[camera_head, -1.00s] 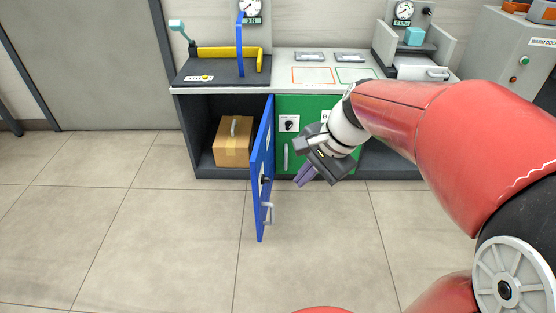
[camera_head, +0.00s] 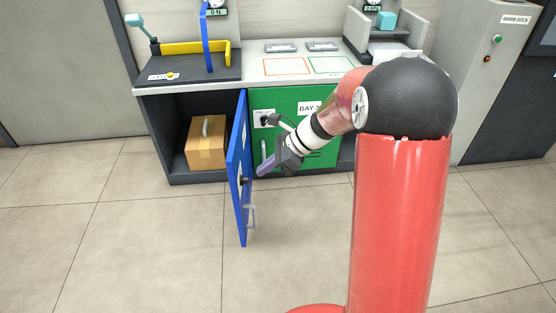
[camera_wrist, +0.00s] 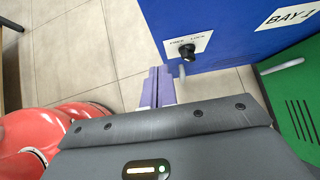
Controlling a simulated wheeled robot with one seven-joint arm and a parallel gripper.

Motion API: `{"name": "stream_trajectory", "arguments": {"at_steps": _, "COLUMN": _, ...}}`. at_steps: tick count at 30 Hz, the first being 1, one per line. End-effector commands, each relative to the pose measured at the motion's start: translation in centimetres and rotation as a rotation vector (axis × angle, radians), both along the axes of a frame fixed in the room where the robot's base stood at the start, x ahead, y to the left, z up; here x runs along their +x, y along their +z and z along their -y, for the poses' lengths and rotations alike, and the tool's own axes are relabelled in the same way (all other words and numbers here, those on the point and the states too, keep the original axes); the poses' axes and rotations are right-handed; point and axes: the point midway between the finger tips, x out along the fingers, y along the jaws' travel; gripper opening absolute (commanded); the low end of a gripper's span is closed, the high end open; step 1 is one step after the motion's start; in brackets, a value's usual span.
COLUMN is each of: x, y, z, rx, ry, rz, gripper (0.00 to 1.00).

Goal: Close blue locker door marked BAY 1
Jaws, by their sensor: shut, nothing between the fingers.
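The blue locker door (camera_head: 238,172) stands wide open, sticking out from the bench toward the floor in front. Its label BAY 1 (camera_wrist: 290,15) and a knob (camera_wrist: 188,52) on a FREE/LOCK plate show in the wrist view. Its grey handle (camera_head: 251,216) is near the free edge. My gripper (camera_head: 264,171) is shut and empty, on the right of the door, close to its outer face. In the wrist view the purple fingers (camera_wrist: 157,88) point toward the door's edge; whether they touch it I cannot tell.
A cardboard box (camera_head: 206,147) sits inside the open bay. The shut green door (camera_head: 325,157) is right behind my gripper. The bench top (camera_head: 350,72) carries a yellow and blue fixture (camera_head: 203,57). The floor (camera_head: 150,235) left of the door is clear.

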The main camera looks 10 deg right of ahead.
Motion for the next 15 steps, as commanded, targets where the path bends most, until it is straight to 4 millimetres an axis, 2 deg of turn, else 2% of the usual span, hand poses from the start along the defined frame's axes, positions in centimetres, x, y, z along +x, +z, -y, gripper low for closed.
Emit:
{"name": "stream_trajectory", "arguments": {"at_steps": 3, "x": 0.1, "y": -2.0, "z": -1.8, "rx": 0.001, "ry": 0.004, "rz": -0.003, "gripper": 0.00}}
{"name": "stream_trajectory", "arguments": {"at_steps": 9, "x": 0.6, "y": -1.5, "z": -4.5, "rx": 0.000, "ry": 0.003, "rz": 0.001, "gripper": 0.00}}
{"name": "stream_trajectory", "arguments": {"at_steps": 15, "x": 0.8, "y": -1.5, "z": -5.4, "rx": 0.000, "ry": 0.001, "rz": 0.001, "gripper": 0.00}}
